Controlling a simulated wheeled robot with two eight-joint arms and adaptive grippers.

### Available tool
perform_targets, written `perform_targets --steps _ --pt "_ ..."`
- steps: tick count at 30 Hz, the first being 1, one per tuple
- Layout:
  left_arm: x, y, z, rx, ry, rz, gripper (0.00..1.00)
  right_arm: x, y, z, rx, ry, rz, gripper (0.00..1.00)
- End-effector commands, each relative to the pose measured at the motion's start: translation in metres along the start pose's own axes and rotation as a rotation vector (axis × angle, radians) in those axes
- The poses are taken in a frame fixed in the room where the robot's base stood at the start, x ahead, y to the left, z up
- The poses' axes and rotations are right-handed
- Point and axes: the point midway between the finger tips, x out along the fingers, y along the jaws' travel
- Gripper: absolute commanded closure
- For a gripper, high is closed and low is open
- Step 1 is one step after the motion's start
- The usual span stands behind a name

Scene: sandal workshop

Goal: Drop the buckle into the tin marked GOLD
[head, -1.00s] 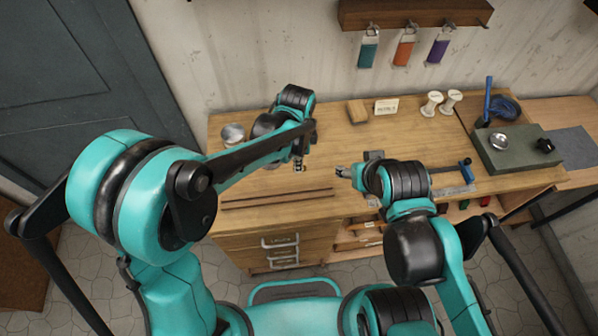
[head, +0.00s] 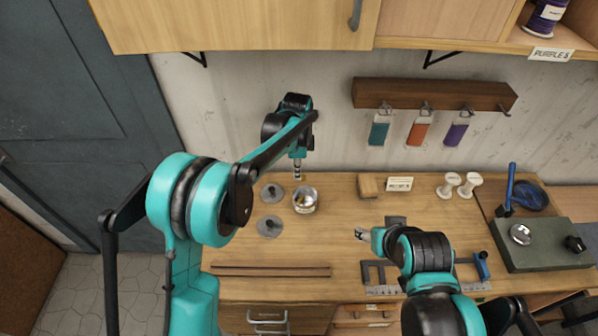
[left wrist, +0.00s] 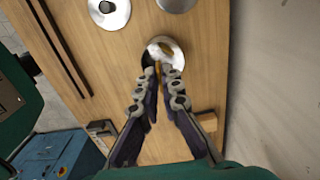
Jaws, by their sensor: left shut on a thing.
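My left gripper (head: 297,172) points down just above an open round tin (head: 305,199). In the left wrist view its fingertips (left wrist: 161,72) are closed together in front of the tin (left wrist: 165,48). A small gold-coloured bit at the fingertips looks like the buckle (left wrist: 160,66), mostly hidden by the fingers and hard to separate from the tin behind. The tin holds something gold-coloured; I cannot read any marking on it. My right gripper (head: 361,234) is low over the middle of the bench, and its jaws are too small to judge.
Two grey discs with knobs, like lids (head: 273,193) (head: 270,226), lie left of the tin. Two brown strips (head: 270,270) lie near the front edge. A wooden block (head: 368,186), a small sign (head: 399,184) and white spools (head: 452,184) stand to the right. Cabinets (head: 230,22) hang above.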

Motion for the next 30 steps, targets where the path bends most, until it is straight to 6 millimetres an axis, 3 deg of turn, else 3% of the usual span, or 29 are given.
perform_targets --steps 6,17,18,20,30 --pt "0.029 0.0 0.0 0.0 0.0 0.0 1.0 0.015 0.0 0.011 0.0 0.0 0.0 0.42" --pt "0.035 0.0 0.0 0.0 0.0 0.0 1.0 0.017 0.0 0.012 0.0 0.0 0.0 0.42" --pt "0.035 0.0 0.0 0.0 0.0 0.0 0.87 0.017 0.0 0.012 0.0 0.0 0.0 0.42" --pt "0.035 0.0 0.0 0.0 0.0 0.0 0.71 0.017 0.0 0.012 0.0 0.0 0.0 0.42" --pt "0.033 0.0 0.0 0.0 0.0 0.0 0.71 0.017 0.0 0.012 0.0 0.0 0.0 0.42"
